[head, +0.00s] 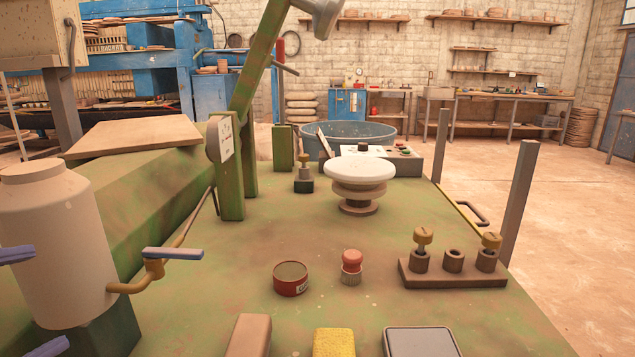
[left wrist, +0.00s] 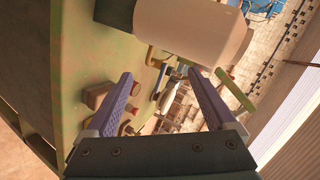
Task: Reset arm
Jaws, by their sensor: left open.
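My left gripper (head: 50,297) shows only as two purple-blue fingers at the left edge of the head view. It is open and empty, in front of the cream tank (head: 55,245). In the left wrist view the gripper (left wrist: 160,74) has its fingers spread wide with nothing between them. The tank (left wrist: 185,25) stands beyond the fingertips there. A brass tap (head: 150,275) with a blue-grey lever comes out of the tank's right side. A green slanted arm (head: 258,65) rises from a green post. My right gripper is not in view.
The green tabletop holds a red tin (head: 291,279), a red-topped knob (head: 351,266), a white wheel-like disc (head: 359,172), and a brown rack (head: 452,274) with brass plugs. A brown block, a yellow sponge (head: 333,343) and a grey tray (head: 421,341) lie at the front edge.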

